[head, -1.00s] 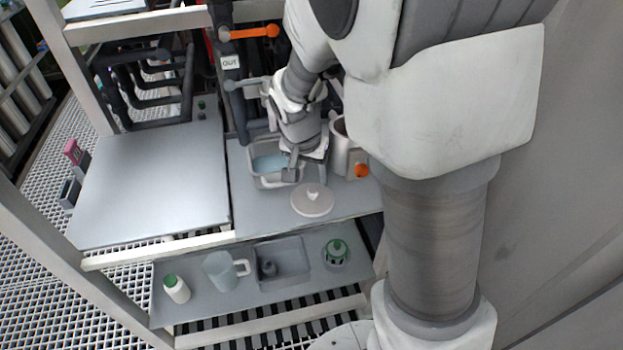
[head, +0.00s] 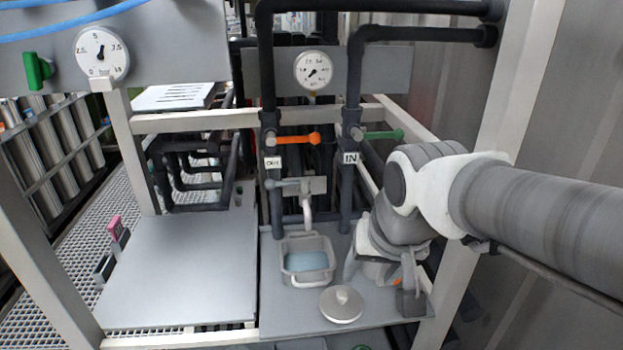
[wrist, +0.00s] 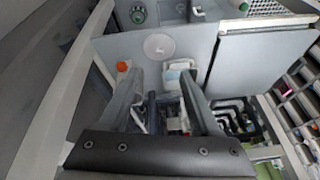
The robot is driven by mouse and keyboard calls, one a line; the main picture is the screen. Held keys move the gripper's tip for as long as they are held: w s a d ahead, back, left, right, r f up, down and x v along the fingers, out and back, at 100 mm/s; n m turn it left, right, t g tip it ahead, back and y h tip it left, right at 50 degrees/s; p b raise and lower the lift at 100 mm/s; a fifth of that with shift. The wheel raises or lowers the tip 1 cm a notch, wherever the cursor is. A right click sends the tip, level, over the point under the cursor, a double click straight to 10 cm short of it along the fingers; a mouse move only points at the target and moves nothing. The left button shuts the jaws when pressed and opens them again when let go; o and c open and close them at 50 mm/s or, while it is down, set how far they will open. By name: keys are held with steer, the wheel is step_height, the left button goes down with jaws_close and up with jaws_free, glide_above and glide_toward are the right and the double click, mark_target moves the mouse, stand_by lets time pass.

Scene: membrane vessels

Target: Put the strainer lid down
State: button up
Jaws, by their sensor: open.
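The strainer lid (head: 341,304), a pale round disc with a small knob on top, lies flat on the grey bench (head: 285,318), near its front edge. It also shows in the wrist view (wrist: 159,48), beyond my fingertips and apart from them. My gripper (head: 381,284) is open, to the right of the lid in the head view, with nothing seen held in it. In the wrist view its two fingers (wrist: 160,80) are spread. An orange knob (wrist: 123,66) shows beside the left finger. The vessel it belongs to is mostly hidden by my gripper in the head view.
A basin of bluish liquid (head: 308,277) stands left of my gripper, behind the lid. Pipes with an orange handle (head: 297,139) and a green handle (head: 383,135) rise at the back. A wide bare panel (head: 180,265) is at left.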

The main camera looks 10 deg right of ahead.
steer(key=s+r+n+t, duration=0.1)
steer(key=s+n, duration=0.1)
steer(key=s, duration=0.4)
steer(key=shift+r, duration=0.4)
